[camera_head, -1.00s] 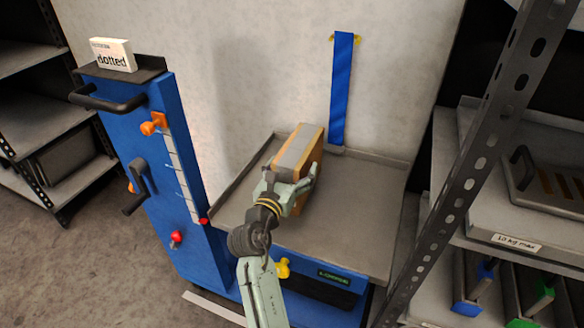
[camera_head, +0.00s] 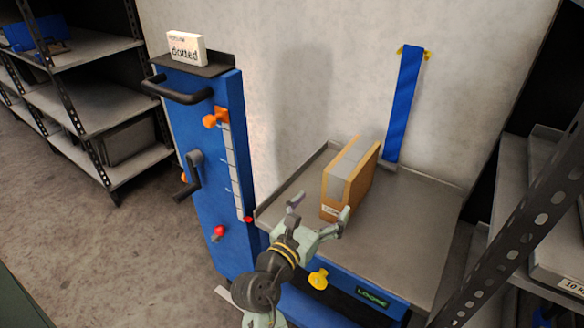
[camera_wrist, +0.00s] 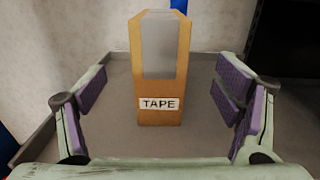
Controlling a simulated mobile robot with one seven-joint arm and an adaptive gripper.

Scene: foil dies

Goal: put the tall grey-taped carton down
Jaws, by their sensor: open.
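The tall carton (camera_head: 350,180) is brown with a broad grey tape strip over its top and down its face. It stands upright on the grey tray top (camera_head: 420,215) of the blue machine, near the back wall. In the wrist view the carton (camera_wrist: 160,95) shows a white label reading "TAPE" and stands centred beyond my fingers. My gripper (camera_head: 318,212) is open, in front of the carton and apart from it. In the wrist view my gripper's purple-padded fingers (camera_wrist: 165,108) are spread wide with nothing between them.
A blue panel (camera_head: 215,170) with a crank, knobs and a "dotted" box (camera_head: 187,48) on top stands left of the tray. A blue strap (camera_head: 405,100) hangs on the wall behind. A perforated shelf post (camera_head: 520,230) stands at the right. The tray's right half is clear.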

